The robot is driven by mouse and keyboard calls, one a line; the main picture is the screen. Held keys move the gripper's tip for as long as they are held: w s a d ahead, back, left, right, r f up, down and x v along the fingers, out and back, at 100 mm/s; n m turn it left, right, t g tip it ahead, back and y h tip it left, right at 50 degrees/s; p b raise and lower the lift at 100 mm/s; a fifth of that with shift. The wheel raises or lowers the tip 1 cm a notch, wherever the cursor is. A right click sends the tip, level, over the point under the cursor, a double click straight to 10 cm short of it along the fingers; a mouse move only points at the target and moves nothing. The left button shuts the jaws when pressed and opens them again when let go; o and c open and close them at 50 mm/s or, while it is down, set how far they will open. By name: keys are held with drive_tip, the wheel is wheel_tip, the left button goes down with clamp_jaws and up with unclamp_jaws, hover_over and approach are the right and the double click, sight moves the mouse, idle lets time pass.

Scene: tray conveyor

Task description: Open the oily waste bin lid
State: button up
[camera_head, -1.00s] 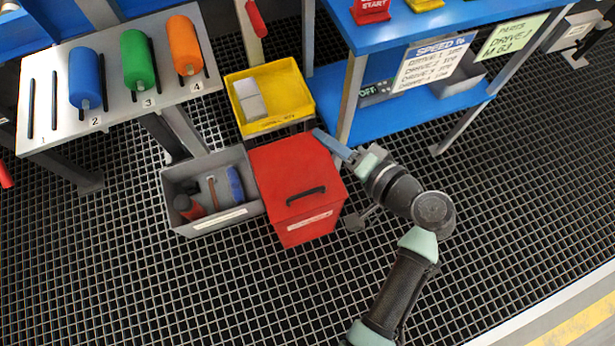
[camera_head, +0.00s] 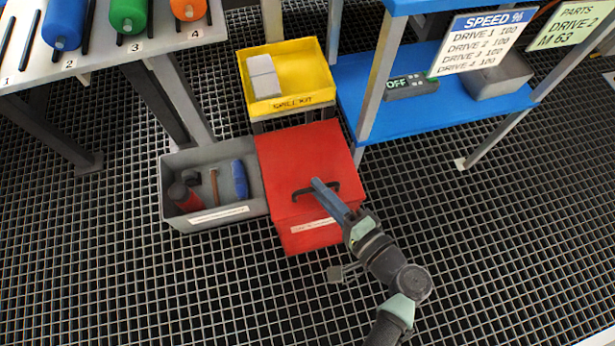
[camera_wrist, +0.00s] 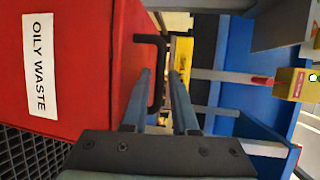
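The red oily waste bin (camera_head: 300,150) stands on the grating floor with its lid closed. A black bar handle (camera_head: 299,193) sits on the lid near its front edge. In the wrist view the bin (camera_wrist: 95,60) fills the left side, with its OILY WASTE label (camera_wrist: 40,65) turned sideways. My gripper (camera_head: 318,184) reaches over the lid from the lower right, its fingertips at the handle. In the wrist view my gripper (camera_wrist: 162,75) is open, with the handle (camera_wrist: 158,62) between its two blue fingers and gaps visible. I cannot tell whether either finger touches it.
A grey bin (camera_head: 175,210) with tools stands left of the red bin. A yellow spill kit bin (camera_head: 310,75) is behind it. A blue shelf (camera_head: 400,118) with a speed sign (camera_head: 480,42) stands at the back right.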

sight(308, 184)
drive_tip(key=b+x, duration=0.1)
drive_tip(key=x, duration=0.4)
clamp_jaws()
drive_tip(key=shift+d, duration=0.1)
idle(1.3)
